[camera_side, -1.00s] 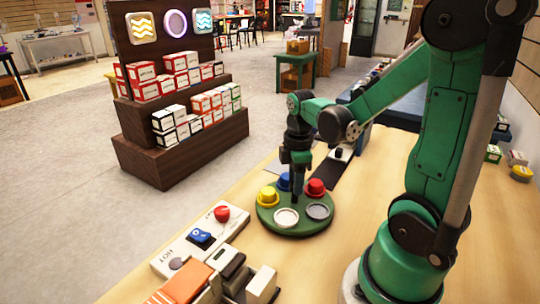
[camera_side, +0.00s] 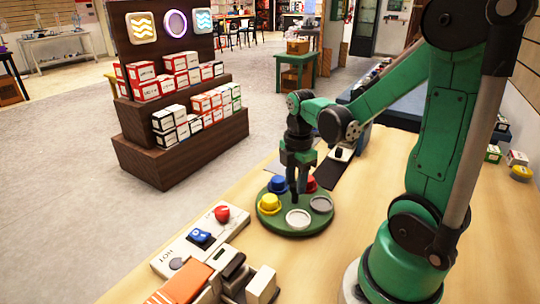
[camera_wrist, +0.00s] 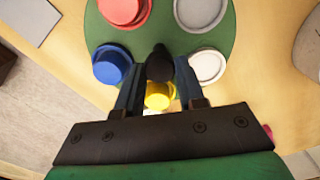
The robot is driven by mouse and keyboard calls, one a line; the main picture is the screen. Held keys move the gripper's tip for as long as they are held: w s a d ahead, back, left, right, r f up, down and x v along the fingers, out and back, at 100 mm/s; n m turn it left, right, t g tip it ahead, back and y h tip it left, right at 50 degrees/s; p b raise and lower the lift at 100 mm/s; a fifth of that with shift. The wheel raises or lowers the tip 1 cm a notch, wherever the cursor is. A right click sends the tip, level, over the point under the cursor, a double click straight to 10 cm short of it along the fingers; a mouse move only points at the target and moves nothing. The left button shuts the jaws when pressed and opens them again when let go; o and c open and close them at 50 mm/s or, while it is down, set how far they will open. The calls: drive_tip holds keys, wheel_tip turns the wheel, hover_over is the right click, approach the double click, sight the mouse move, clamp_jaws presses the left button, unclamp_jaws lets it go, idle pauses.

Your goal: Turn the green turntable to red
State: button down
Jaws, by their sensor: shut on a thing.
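The green turntable (camera_side: 272,221) lies on the wooden table and carries several round coloured pieces. In the side view, yellow (camera_side: 269,203) is at the left, blue (camera_side: 277,184) back left, red (camera_side: 310,184) back right, grey (camera_side: 321,204) right and white (camera_side: 298,219) in front. My gripper (camera_side: 297,190) points down at the turntable's middle and partly hides the red piece. In the wrist view my gripper (camera_wrist: 160,78) is shut on the black centre knob (camera_wrist: 160,63). Yellow (camera_wrist: 158,97) is partly covered beneath the fingers; red (camera_wrist: 122,10) is at top left.
A white panel (camera_side: 183,245) with a red button (camera_side: 222,213) and a blue switch (camera_side: 201,236) lies left of the turntable. An orange box (camera_side: 181,284) and white blocks stand at the front. Bare table lies right of the turntable.

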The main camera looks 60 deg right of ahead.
idle(0.4)
drive_tip(key=c, duration=0.5)
unclamp_jaws()
drive_tip(key=shift+r, duration=2.8)
drive_tip(key=w+a+m+t, duration=0.1)
drive_tip(key=a+m+t, duration=0.1)
drive_tip(key=a+m, duration=0.2)
drive_tip(key=w+a+r+m+t, duration=0.1)
drive_tip(key=a+m+t, duration=0.1)
drive_tip(key=a+m, duration=0.2)
drive_tip(key=w+a+r+m+t, duration=0.1)
drive_tip(key=a+m+t, duration=0.2)
drive_tip(key=a+m, duration=0.1)
drive_tip(key=shift+w+a+m, duration=0.1)
drive_tip(key=shift+a+m, duration=0.15)
drive_tip(key=shift+m, duration=0.25)
